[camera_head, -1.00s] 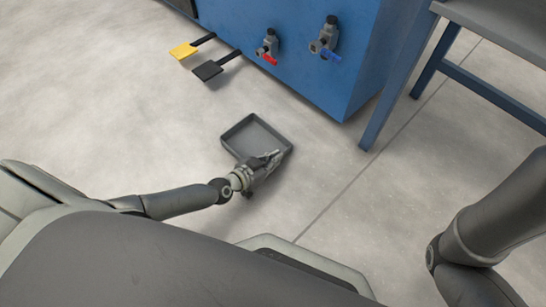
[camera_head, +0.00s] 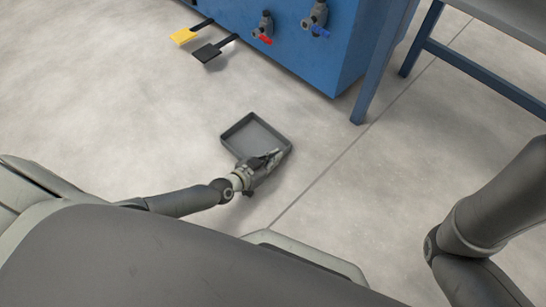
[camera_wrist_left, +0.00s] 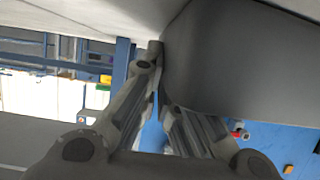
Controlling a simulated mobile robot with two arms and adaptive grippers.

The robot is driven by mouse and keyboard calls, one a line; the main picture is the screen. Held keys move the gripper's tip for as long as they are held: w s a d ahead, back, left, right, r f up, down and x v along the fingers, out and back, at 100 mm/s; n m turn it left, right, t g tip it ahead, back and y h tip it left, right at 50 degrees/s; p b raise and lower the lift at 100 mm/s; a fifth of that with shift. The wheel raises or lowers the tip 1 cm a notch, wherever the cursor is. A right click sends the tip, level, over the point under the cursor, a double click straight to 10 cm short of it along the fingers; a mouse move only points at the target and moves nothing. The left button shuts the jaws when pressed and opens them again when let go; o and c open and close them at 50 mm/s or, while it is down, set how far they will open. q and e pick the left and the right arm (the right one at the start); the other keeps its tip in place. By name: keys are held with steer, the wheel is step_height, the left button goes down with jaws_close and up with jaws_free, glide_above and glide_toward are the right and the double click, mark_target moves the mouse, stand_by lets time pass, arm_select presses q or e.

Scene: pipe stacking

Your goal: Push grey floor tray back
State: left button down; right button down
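The grey floor tray (camera_head: 238,150) lies flat on the floor in the middle of the head view, its shallow rim upward. My left gripper (camera_head: 272,157) is at its near right side, with the fingers at the rim and covering part of that edge. In the left wrist view the two fingers (camera_wrist_left: 160,80) reach to the edge of a large dark grey surface, which looks like the tray (camera_wrist_left: 240,55). The fingers appear closed on its wall, though the exact contact is partly hidden. My right gripper is out of view; only arm links show at right.
A blue cabinet (camera_head: 290,50) with red and blue valves stands behind the tray. A yellow pedal (camera_head: 183,37) and a black pedal (camera_head: 207,53) stick out from it. A blue-legged table (camera_head: 480,80) stands at right. Floor between tray and cabinet is clear.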

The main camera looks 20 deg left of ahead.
arm_select(q)
steer(key=shift+s+d, duration=0.1)
steer(key=c, duration=1.6)
jaws_free()
steer(key=shift+o, duration=0.2)
steer(key=v, duration=1.2)
steer(key=shift+f, duration=0.1)
